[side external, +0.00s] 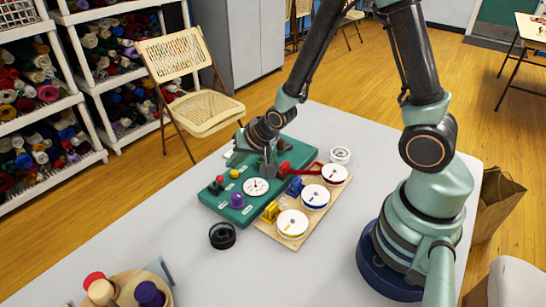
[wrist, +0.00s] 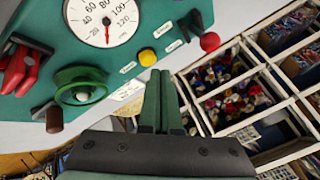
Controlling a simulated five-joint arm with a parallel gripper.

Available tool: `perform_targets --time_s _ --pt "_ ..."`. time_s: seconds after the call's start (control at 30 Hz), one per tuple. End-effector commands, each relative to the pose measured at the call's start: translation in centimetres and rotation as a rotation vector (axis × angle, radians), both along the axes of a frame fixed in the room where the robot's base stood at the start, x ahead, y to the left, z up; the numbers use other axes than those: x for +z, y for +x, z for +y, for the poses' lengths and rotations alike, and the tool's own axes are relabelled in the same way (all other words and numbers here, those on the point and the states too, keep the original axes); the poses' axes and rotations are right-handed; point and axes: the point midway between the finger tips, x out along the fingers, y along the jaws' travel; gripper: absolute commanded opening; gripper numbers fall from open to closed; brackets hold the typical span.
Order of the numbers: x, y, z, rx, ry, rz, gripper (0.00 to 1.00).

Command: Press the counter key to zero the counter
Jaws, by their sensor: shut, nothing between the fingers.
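The green panel (side external: 208,197) lies on the table and carries a white round dial (side external: 256,187), a yellow button (side external: 234,173) and several knobs and levers. No part is clearly readable as the counter key; the small labels are illegible. My gripper (side external: 268,172) is over the panel, just behind the dial. In the wrist view my gripper (wrist: 160,74) is shut and empty, its tips just below the yellow button (wrist: 147,56) in the picture. A green knob (wrist: 80,85) is to their left and a red ball-ended lever (wrist: 209,41) to the upper right. Contact cannot be told.
A wooden board (side external: 263,226) beside the panel bears three white discs with red, blue and yellow parts. A black round object (side external: 222,235) stands in front of the panel. A purple knob (side external: 237,200) stands near the panel's front. The table's front middle is clear.

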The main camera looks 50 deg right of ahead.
Motion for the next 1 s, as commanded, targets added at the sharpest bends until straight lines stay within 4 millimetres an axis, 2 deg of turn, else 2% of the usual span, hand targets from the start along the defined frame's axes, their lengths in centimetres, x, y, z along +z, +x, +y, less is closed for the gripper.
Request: perform_targets --time_s 0.43,1.0 --pt "0.6 0.0 0.0 0.000 0.000 -0.003 0.00" --pt "5.2 0.0 0.0 0.000 0.000 -0.001 0.00"
